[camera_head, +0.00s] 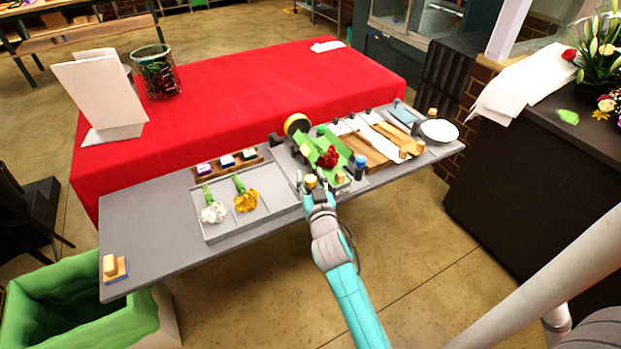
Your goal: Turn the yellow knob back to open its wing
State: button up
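The yellow knob (311,181) stands at the front edge of the grey bench, at the near left of a fixture with green wings. My gripper (312,186) is at this knob, with its fingers apart on either side of it. I cannot tell whether they press on it. The green wings (343,164) are tilted around a red flower (329,157). A knob with a blue body (360,162) stands on the right side of the fixture. My gripper partly hides the fixture's near edge.
A grey tray (222,232) left of my gripper holds a white and a yellow flower. A yellow spool (296,124) stands behind the fixture. Wooden boards (365,150) and a white bowl (439,130) are to the right. The bench's left part is mostly clear.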

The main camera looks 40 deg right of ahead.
dwell(0.3)
jog(key=v, duration=1.2)
jog(key=shift+o, duration=0.2)
jog(key=w+d+m+g+h, duration=0.1)
jog(key=w+d, duration=0.1)
jog(key=w, duration=0.1)
jog(key=w+d+m+g+h, duration=0.1)
jog(key=w+d, duration=0.1)
jog(key=w, duration=0.1)
jog(key=w+d+m+g+h, duration=0.1)
jog(key=w+d+m+h, duration=0.1)
jog(key=w, duration=0.2)
jog(key=shift+d+f+g, duration=0.1)
jog(key=shift+d+g, duration=0.15)
jog(key=shift+g, duration=0.05)
dwell(0.3)
grip_shut()
